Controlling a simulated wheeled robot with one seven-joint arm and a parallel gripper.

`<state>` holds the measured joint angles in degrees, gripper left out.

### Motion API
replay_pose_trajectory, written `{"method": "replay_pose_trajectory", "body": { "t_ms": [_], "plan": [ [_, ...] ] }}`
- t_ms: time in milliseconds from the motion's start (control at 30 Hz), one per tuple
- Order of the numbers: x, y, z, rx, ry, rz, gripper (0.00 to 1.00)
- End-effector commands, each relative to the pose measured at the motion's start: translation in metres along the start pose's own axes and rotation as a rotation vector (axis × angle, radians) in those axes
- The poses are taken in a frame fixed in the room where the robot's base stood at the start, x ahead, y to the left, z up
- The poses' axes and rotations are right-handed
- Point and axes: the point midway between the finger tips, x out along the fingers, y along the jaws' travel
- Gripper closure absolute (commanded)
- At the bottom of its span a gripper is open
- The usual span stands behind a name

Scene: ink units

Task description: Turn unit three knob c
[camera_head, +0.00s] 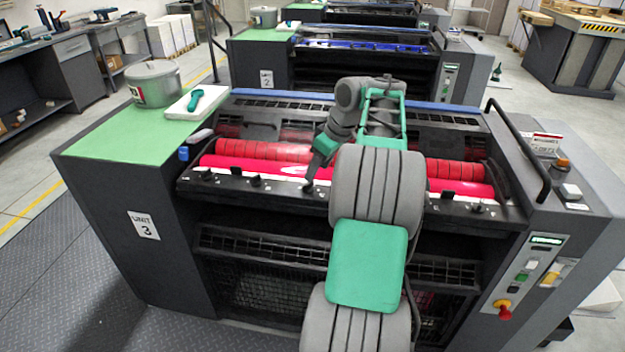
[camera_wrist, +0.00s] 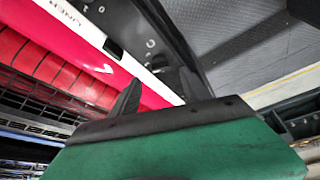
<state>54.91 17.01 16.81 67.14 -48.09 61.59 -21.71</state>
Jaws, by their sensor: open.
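Unit three, marked by a plate (camera_head: 144,225), is the nearest machine. Its red ink rollers (camera_head: 235,150) lie behind a front rail that carries small dark knobs. One knob (camera_head: 256,181) shows left of my gripper, one (camera_head: 207,175) farther left, and another (camera_head: 477,208) near the right end. My gripper (camera_head: 309,184) points down at the rail. In the wrist view its two dark fingers (camera_wrist: 160,77) are apart, over the pink roller edge and the rail. My arm hides part of the rail.
A can (camera_head: 154,84) and a teal-handled tool (camera_head: 196,98) on a white pad stand on the green side top. A dark handrail (camera_head: 520,150) and a control panel with a red knob (camera_head: 504,309) are at the right. Unit two (camera_head: 360,62) stands behind.

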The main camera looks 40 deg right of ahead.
Motion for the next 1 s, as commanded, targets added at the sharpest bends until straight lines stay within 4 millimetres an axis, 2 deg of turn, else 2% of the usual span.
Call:
{"method": "replay_pose_trajectory", "body": {
  "t_ms": [33, 100, 300, 600, 1000],
  "plan": [
    [0.013, -0.001, 0.001, 0.000, -0.001, -0.003, 0.45],
    [0.027, -0.001, 0.001, 0.001, -0.001, -0.004, 0.45],
    [0.056, -0.001, 0.000, 0.002, 0.000, 0.000, 0.45],
    [0.061, 0.000, 0.000, 0.003, 0.000, 0.002, 0.45],
    [0.061, 0.000, 0.000, 0.004, 0.000, 0.002, 0.77]
  ]
}}
